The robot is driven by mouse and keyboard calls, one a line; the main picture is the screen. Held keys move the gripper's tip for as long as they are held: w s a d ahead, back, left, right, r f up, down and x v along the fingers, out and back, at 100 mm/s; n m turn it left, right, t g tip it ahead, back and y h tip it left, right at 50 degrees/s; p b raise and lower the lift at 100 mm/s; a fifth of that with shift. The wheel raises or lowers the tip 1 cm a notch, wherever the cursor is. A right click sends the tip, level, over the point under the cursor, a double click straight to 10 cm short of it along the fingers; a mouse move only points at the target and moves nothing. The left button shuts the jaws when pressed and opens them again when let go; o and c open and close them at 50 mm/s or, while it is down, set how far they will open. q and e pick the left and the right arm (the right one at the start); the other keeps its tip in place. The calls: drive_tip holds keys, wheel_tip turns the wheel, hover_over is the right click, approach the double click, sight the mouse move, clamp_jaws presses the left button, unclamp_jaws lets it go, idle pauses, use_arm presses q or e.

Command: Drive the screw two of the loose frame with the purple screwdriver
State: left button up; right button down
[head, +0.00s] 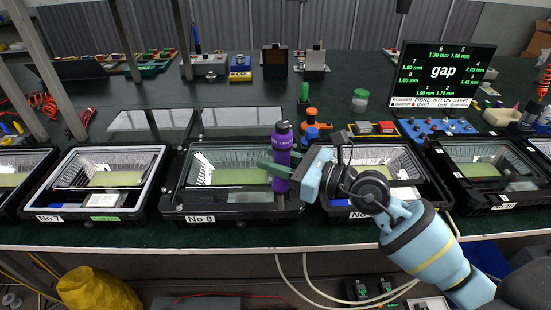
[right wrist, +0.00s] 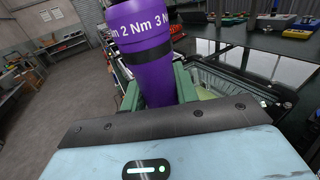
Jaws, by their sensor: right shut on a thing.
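The purple screwdriver (head: 283,140) stands upright in the head view, over the right side of the No 8 housing (head: 182,206). My right gripper (head: 279,170) is shut around its body with green fingers. In the right wrist view the screwdriver (right wrist: 146,45) fills the upper middle, with torque marks in Nm, between the fingers of my right gripper (right wrist: 158,90). The screwdriver's lower end is near the right rim of the housing; whether it touches a screw cannot be told. Individual screws are too small to tell apart. My left gripper is not in view.
A white-rimmed No 7 housing (head: 57,193) stands to the left, and another black housing (head: 436,190) to the right. Behind are an orange tool (head: 311,122), a green-capped jar (head: 360,100) and a monitor (head: 443,73) reading "gap". The bench's middle back is partly clear.

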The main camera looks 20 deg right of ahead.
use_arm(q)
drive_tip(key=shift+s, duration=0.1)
use_arm(e)
drive_tip(key=shift+s+f, duration=0.1)
drive_tip(key=shift+f, duration=0.35)
idle(0.9)
drive_tip(key=shift+r, duration=0.15)
